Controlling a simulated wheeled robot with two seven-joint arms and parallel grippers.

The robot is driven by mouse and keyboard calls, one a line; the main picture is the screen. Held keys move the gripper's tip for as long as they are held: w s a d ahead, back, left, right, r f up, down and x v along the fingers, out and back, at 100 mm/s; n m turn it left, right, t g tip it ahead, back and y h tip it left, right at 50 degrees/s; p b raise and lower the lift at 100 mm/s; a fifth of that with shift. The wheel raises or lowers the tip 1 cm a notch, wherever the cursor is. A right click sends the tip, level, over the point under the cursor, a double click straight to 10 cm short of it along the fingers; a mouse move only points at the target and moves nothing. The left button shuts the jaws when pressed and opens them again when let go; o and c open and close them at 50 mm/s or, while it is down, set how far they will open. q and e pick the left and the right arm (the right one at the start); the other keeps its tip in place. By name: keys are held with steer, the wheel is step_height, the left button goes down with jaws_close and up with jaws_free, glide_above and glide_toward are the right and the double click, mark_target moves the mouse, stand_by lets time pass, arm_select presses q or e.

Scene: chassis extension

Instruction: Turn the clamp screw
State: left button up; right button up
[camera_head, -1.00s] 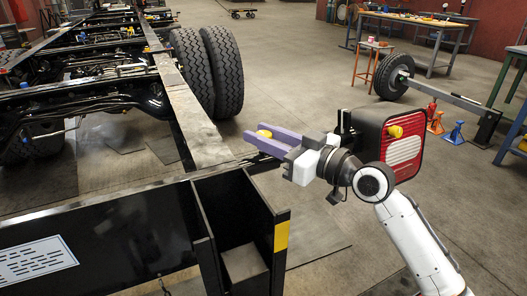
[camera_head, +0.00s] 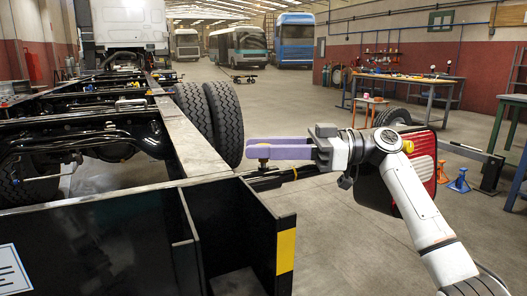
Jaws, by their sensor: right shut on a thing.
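My left gripper is out of view.
The chassis rail (camera_head: 190,142) runs away at left beside the dual wheel (camera_head: 222,122). A black box-like bracket with a yellow patch (camera_head: 286,250) stands in front. A red lamp panel (camera_head: 425,160) is partly behind my right arm. Open floor lies beyond.

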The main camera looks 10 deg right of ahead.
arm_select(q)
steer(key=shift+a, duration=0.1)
arm_select(e)
steer(key=shift+f+n+g, duration=0.1)
steer(key=shift+n+g, duration=0.4)
steer(key=shift+g, duration=0.2)
steer(key=o, duration=1.1)
steer(key=shift+c, duration=0.2)
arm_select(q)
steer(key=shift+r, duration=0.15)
arm_select(e)
steer(key=shift+r, duration=0.5)
arm_select(q)
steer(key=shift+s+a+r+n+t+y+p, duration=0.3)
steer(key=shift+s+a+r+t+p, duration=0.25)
steer(key=shift+p, duration=0.6)
arm_select(e)
step_height(320, 180, up, 9)
steer(key=shift+r, duration=0.1)
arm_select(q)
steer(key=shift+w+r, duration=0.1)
